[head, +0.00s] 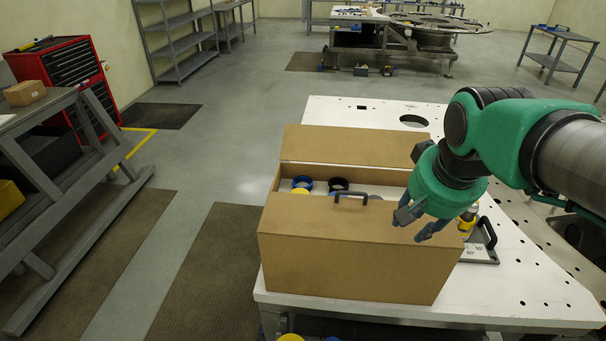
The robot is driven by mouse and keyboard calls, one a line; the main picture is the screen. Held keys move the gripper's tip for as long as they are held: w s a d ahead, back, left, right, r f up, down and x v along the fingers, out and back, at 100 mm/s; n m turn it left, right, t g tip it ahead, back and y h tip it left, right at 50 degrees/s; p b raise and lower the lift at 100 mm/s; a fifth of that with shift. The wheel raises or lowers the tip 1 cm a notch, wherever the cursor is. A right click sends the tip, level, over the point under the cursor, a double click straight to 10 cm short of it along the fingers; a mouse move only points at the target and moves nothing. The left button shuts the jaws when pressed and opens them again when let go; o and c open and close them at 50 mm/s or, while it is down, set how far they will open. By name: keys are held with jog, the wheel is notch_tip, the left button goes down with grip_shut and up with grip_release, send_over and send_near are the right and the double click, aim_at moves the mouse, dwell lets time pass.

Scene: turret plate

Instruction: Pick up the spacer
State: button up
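My gripper (418,225) hangs over the right front part of a brown box (345,250) on the white plate (560,300). Its fingers are spread and nothing shows between them. Inside the open box are a blue ring-like part (302,182), a black one (338,184) and a yellow one (300,191), partly hidden by the front of the box. I cannot tell which part is the spacer. A yellow and black cylindrical item (468,217) stands right of the gripper, partly hidden by it.
A dark handle (352,194) rises at the box's top edge. A metal plate with a handle (484,245) lies right of the box. The box's raised back flap (350,146) stands behind the opening. The white plate's front right is clear.

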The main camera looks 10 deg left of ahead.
jog(key=shift+m+g, duration=0.3)
jog(key=shift+g, duration=0.5)
jog(key=w+a+r+p, duration=0.1)
jog(key=w+a+p, duration=0.1)
jog(key=w+a, duration=0.1)
jog(key=w+a+r+p, duration=0.2)
jog(key=w+a+p, duration=0.1)
jog(key=w, duration=0.3)
jog(key=w+a+r+p, duration=0.1)
jog(key=w+a+p, duration=0.1)
jog(key=w+a, duration=0.2)
jog(key=shift+w+r, duration=0.15)
jog(key=shift+r, duration=0.15)
jog(key=w+a+f+g+p, duration=0.1)
jog(key=w+a+f+p, duration=0.1)
jog(key=w+a+p, duration=0.5)
jog(key=w+a, duration=0.2)
jog(key=a, duration=0.3)
jog(key=shift+w+a+f+m, duration=0.15)
jog(key=shift+a+f+m, duration=0.05)
jog(key=shift+f+m, duration=0.2)
send_over(312, 185)
jog(key=shift+s+f, duration=0.15)
jog(key=shift+f, duration=2)
jog(key=shift+s+f, duration=0.15)
jog(key=shift+f, duration=1.95)
jog(key=shift+f, duration=0.1)
